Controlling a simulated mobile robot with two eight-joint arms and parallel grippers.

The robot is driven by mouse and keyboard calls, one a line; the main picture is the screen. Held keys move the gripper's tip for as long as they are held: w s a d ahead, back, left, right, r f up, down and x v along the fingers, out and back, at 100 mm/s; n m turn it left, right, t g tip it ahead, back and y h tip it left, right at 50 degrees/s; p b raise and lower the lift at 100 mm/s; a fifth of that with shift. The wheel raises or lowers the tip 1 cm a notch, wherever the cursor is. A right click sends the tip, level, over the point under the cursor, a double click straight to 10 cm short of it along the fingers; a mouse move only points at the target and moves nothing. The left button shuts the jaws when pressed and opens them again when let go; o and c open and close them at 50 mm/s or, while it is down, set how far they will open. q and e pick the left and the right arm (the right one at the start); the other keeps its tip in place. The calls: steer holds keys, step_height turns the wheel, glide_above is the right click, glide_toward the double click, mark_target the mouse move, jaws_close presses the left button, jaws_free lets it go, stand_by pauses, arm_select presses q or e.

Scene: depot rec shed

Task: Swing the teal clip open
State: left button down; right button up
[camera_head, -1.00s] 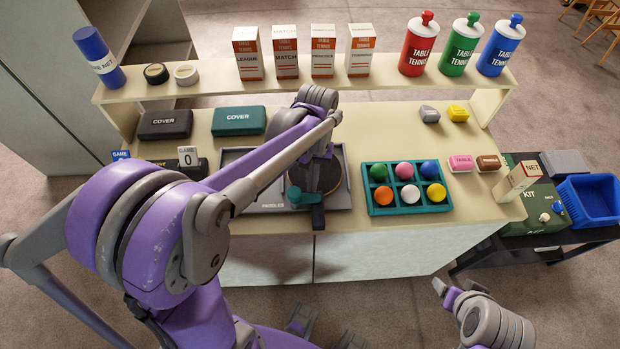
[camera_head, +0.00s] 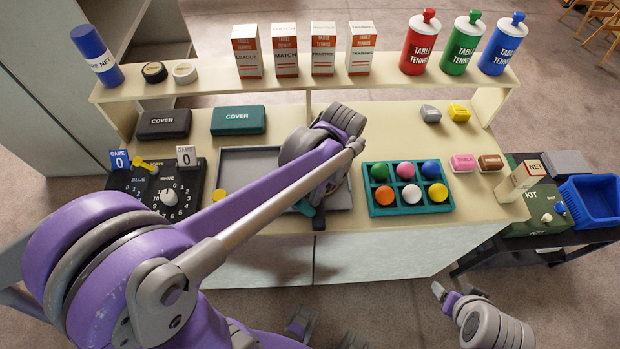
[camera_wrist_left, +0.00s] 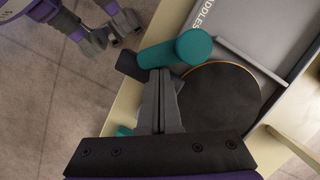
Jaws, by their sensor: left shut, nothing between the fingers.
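The teal clip (camera_head: 304,207) is mostly hidden by my left arm in the head view. In the left wrist view its round teal post (camera_wrist_left: 193,46) and a short teal arm show beside the paddle handle (camera_wrist_left: 129,65). The black paddle (camera_wrist_left: 220,97) lies in the grey tray (camera_head: 240,165). My left gripper (camera_wrist_left: 160,76) is shut and empty, its fingertips over the handle, close beside the teal arm. Contact cannot be made out. My right gripper (camera_head: 453,290) appears open, away from the counter at lower right.
A teal ball holder (camera_head: 397,211) stands right of the tray. A scoreboard (camera_head: 150,190) with a yellow lever is at left. Two cover boxes (camera_head: 238,120) lie behind. A shelf (camera_head: 200,87) with boxes and bottles spans the back.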

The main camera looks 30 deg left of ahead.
arm_select(q)
steer(key=s+m, duration=0.1)
steer(key=m, duration=0.2)
steer(key=s+m+t+y, duration=0.1)
steer(key=m, duration=0.1)
steer(key=shift+s+d+m, duration=0.1)
steer(key=shift+s+m, duration=0.2)
steer(key=shift+w, duration=0.1)
steer(key=shift+w+a, duration=0.2)
steer(key=shift+a, duration=0.55)
